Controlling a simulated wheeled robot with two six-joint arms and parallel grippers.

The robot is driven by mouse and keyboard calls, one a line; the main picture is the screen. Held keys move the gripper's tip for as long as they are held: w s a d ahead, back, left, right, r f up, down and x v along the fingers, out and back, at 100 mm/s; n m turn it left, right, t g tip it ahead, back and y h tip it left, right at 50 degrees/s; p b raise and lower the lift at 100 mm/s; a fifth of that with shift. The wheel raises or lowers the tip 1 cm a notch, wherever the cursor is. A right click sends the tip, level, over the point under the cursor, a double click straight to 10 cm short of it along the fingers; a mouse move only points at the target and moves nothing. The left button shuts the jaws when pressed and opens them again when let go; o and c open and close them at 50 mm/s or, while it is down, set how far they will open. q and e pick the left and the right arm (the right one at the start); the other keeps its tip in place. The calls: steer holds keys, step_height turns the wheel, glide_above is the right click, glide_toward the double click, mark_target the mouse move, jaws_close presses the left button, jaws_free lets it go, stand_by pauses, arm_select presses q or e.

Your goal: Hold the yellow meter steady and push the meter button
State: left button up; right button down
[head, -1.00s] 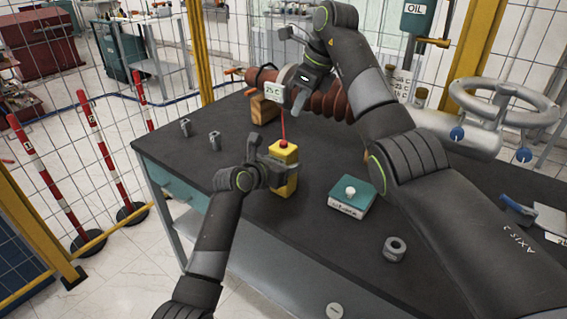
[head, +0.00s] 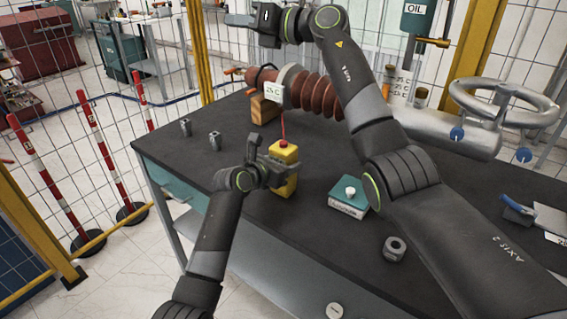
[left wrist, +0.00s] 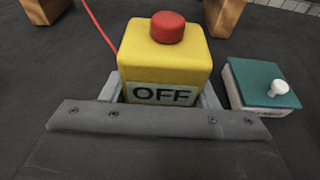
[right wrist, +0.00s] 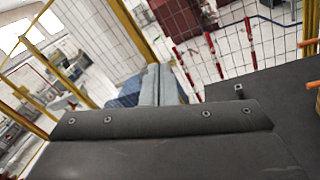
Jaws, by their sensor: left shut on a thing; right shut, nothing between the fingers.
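The yellow meter (head: 286,175) stands upright on the dark table with a red button (head: 283,145) on top. In the left wrist view the meter (left wrist: 165,60) shows a display reading OFF (left wrist: 160,95), and the red button (left wrist: 167,27) is uncovered. My left gripper (head: 278,172) is shut on the meter, with a finger on each side of it. My right gripper (head: 238,20) is shut and empty, high in the air above the far side of the table, well away from the button. In the right wrist view its fingers (right wrist: 160,84) are together.
A red cable runs from the meter towards the ribbed brown bushing (head: 318,94) with a 25 C label (head: 273,92). A teal box with a white knob (head: 349,193) stands right of the meter. A metal nut (head: 394,249) lies nearer. Wire fencing surrounds the table.

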steer(key=w+d+r+m+t+y, duration=0.1)
steer(key=d+r+m+t+y, duration=0.3)
steer(key=r+m+t, duration=0.7)
steer(key=w+d+f+m+t+h, duration=0.1)
steer(key=w+d+m+t+h, duration=0.15)
steer(key=d+m+h, duration=0.6)
steer(key=w+d+f+m+t+h, duration=0.2)
steer(key=d+m+t+h, duration=0.15)
steer(key=m+h, duration=1)
steer(key=m+g+y, duration=0.6)
steer(key=m+g, duration=0.8)
steer(key=g, duration=0.3)
glide_above(285, 149)
step_height(285, 149, down, 25)
steer(key=shift+t, duration=0.3)
steer(key=shift+w+f, duration=0.1)
steer(key=shift+f, duration=3.9)
